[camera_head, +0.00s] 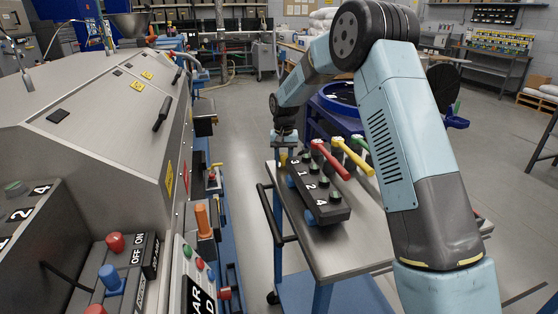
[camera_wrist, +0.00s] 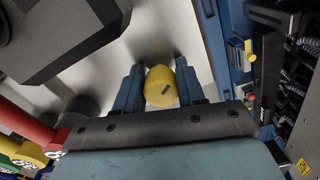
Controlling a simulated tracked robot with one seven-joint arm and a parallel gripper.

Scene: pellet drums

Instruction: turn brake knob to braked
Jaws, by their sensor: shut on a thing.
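A round yellow knob (camera_wrist: 160,87) with a short dark slanted mark on its face sits between the two blue fingers of my gripper (camera_wrist: 158,95) in the wrist view. The fingers are shut on its sides. In the head view a small yellow part of the knob (camera_head: 283,160) shows below my gripper (camera_head: 285,147), at the far left of the cart top. No braked or released label can be read, so I cannot tell its setting.
The steel-topped cart (camera_head: 345,248) carries a black numbered button box (camera_head: 318,188) with a blue knob (camera_head: 309,217), and red (camera_head: 330,160), yellow (camera_head: 353,157) and green levers behind. A large steel machine (camera_head: 95,130) stands at left. Open floor (camera_head: 240,130) lies between.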

